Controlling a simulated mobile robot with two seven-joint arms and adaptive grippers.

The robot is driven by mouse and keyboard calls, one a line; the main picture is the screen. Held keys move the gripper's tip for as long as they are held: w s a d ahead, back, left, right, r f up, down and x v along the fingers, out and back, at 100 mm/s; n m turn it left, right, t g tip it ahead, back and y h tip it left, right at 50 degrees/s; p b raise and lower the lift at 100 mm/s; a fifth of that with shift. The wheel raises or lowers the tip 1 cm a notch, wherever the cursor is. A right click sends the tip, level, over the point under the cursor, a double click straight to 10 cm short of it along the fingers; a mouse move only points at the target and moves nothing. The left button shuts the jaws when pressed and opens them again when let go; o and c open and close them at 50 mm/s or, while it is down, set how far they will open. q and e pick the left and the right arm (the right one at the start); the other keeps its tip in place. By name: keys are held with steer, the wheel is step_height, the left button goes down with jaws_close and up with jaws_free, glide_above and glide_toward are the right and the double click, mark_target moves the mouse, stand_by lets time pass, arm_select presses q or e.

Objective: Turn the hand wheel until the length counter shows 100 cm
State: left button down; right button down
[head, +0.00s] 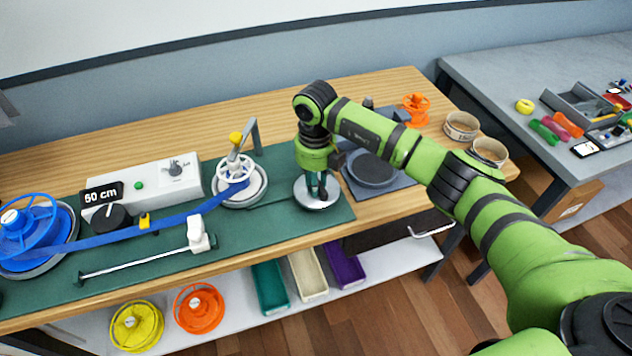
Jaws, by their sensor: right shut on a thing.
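The length counter (102,194) on the white box appears to read 60 cm; its first digit is small. A blue strap (125,231) runs from the blue reel (27,232) at the left to the white spoked wheel (235,168). A round pale disc (301,197), which I take to be the hand wheel, lies flat on the green mat to the right. My right gripper (318,192) points down over it, its dark fingers shut on a part of it. The fingers hide the part held. My left gripper is out of view.
A white slider on a rod (198,235) stands near the bench's front edge. Coloured bins and reels sit on the shelf below.

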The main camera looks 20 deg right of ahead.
steer(key=m+b, duration=0.1)
steer(key=m, duration=0.3)
steer(key=shift+w+m, duration=0.15)
steer(key=shift+m, duration=0.15)
steer(key=m, duration=0.4)
steer(key=shift+w+r+m+b, duration=0.1)
steer(key=shift+w+m+b, duration=0.05)
steer(key=shift+m+b, duration=0.2)
steer(key=c, duration=1)
jaws_free()
steer(key=shift+c, duration=0.2)
step_height(320, 180, up, 12)
